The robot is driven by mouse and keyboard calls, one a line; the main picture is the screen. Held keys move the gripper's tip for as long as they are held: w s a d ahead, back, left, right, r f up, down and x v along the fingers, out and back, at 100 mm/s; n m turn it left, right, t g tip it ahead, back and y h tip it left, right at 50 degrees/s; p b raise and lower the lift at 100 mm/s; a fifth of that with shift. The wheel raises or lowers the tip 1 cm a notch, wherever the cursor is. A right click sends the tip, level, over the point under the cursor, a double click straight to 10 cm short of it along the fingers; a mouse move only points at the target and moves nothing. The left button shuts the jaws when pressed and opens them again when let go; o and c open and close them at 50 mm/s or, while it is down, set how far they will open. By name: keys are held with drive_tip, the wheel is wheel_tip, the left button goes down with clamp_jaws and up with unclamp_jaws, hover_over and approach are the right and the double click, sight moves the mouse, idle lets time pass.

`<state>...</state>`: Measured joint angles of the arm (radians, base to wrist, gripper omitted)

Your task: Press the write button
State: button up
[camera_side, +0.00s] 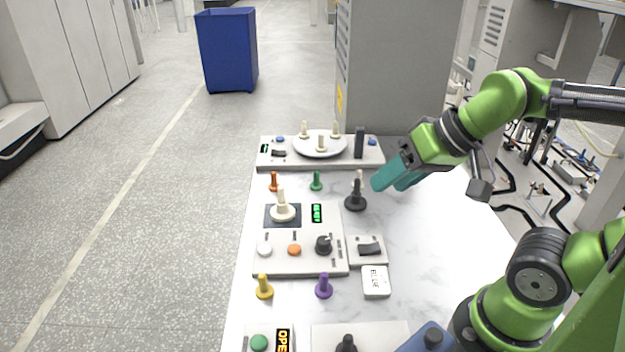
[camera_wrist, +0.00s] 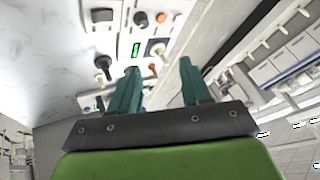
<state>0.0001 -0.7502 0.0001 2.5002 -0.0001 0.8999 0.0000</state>
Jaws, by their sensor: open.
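The middle control panel (camera_side: 300,266) lies on the white table. It carries a white round button (camera_side: 265,249), an orange round button (camera_side: 294,250) and a black knob (camera_side: 323,244). Labels beside them are too small to read, so I cannot tell which button is marked write. In the wrist view an orange button (camera_wrist: 161,17) and a black knob (camera_wrist: 140,18) show near the top. My gripper (camera_side: 389,176) is open and empty, above the table at the right, behind and to the right of this panel. Its teal fingers (camera_wrist: 158,68) point toward the panels in the wrist view.
A black peg on a round base (camera_side: 355,202) stands near my fingers. A rocker switch box (camera_side: 368,250) and a lettered white tile (camera_side: 376,282) lie right of the panel. A rear panel (camera_side: 263,161) bears a white plate (camera_side: 300,146) with bobbins. Coloured pegs stand around.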

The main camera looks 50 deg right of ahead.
drive_tip(key=shift+c, duration=0.3)
clamp_jaws()
idle(1.4)
